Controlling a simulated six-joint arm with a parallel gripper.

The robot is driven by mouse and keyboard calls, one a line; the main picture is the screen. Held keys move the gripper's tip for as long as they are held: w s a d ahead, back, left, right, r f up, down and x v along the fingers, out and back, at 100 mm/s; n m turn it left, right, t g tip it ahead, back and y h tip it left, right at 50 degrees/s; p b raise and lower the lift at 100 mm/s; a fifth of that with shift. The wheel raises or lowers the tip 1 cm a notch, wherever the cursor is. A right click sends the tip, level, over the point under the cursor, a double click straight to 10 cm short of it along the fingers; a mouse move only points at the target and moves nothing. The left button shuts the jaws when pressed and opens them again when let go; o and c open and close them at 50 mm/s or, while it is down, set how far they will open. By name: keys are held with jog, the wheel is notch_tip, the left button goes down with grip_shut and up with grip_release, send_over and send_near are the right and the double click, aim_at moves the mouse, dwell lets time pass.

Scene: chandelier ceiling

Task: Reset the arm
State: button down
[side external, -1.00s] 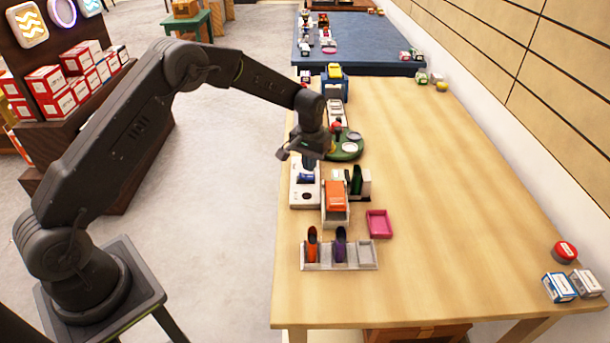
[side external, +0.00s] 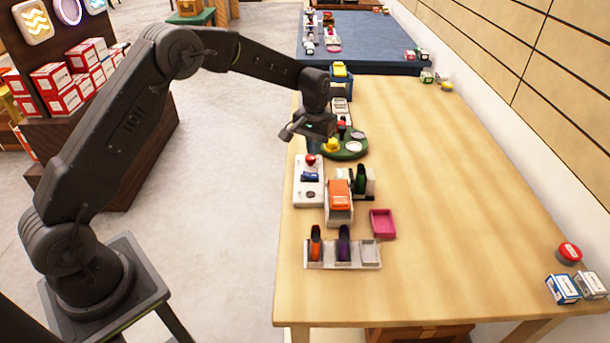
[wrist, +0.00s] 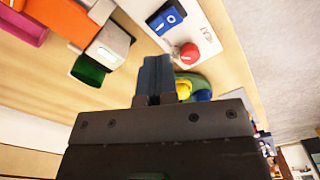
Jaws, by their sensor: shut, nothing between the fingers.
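My gripper (side external: 296,130) hangs from my arm above the left edge of the wooden table (side external: 440,190), near the green round tray (side external: 346,153). It is shut and empty; its closed fingers (wrist: 155,80) show in the wrist view. Below and in front of it is a white panel (side external: 308,192) with a red knob (side external: 310,160) and a blue switch (side external: 310,177). The wrist view also shows the red knob (wrist: 189,52) and blue switch (wrist: 168,20). My gripper is apart from both, as far as I can see.
An orange-topped box (side external: 339,195), a dark green item (side external: 361,178), a pink tray (side external: 383,223) and a light rack (side external: 368,254) with orange and purple items stand nearby. Small boxes (side external: 562,289) and a red round item (side external: 569,253) lie far right. The table's middle is clear.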

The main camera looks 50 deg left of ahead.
jog(key=s+d+r+m+t, duration=0.1)
jog(key=s+d+r+t, duration=0.2)
jog(key=s+r, duration=1.3)
jog(key=s+d+r+m+t, duration=0.1)
jog(key=s, duration=0.8)
jog(key=s+d+r+m+t, duration=0.1)
jog(key=s+r, duration=0.1)
jog(key=s, duration=0.7)
jog(key=shift+s+d+t, duration=0.15)
jog(key=shift+t, duration=0.15)
